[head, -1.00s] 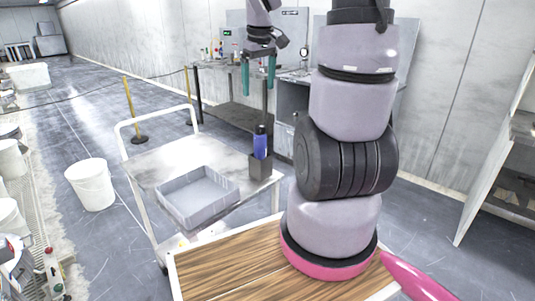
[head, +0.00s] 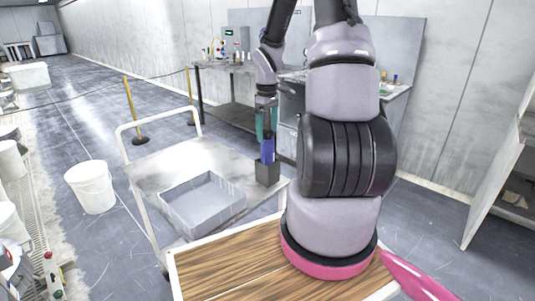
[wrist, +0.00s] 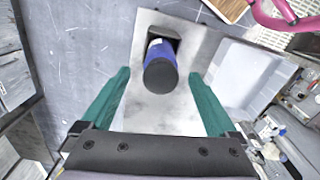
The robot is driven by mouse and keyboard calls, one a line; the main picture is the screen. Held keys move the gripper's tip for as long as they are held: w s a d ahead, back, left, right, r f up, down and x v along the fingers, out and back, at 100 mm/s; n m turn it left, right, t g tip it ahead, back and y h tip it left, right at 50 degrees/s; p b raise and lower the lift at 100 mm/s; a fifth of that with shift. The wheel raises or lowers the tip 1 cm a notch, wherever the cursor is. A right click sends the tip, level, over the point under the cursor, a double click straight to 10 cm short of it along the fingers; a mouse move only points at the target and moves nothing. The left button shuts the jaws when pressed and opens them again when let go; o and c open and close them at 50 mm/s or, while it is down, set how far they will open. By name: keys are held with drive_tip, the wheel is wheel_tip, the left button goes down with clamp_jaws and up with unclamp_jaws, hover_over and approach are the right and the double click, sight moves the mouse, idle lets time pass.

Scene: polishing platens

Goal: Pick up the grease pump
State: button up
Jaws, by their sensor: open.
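The grease pump, a blue cylinder with a dark cap (head: 267,151), stands upright in a dark square holder (head: 267,172) at the right corner of the cart. In the wrist view the pump (wrist: 161,66) shows from above, its round black end toward the camera, with its holder (wrist: 172,33) behind it. My gripper (head: 266,124) points down over the pump in the head view. Its two green fingers are spread apart, and in the wrist view the pump lies between and just beyond the fingertips (wrist: 160,76).
The metal cart (head: 160,163) has a white push handle and carries a grey open bin (head: 203,203) left of the holder. A wooden-topped surface (head: 225,268) is in front. A workbench (head: 235,69) with bottles stands behind. A white bucket (head: 91,187) stands on the floor at left.

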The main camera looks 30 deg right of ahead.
sight(267, 139)
wheel_tip(267, 139, down, 4)
drive_tip(key=shift+s+f, duration=0.15)
clamp_jaws()
idle(0.3)
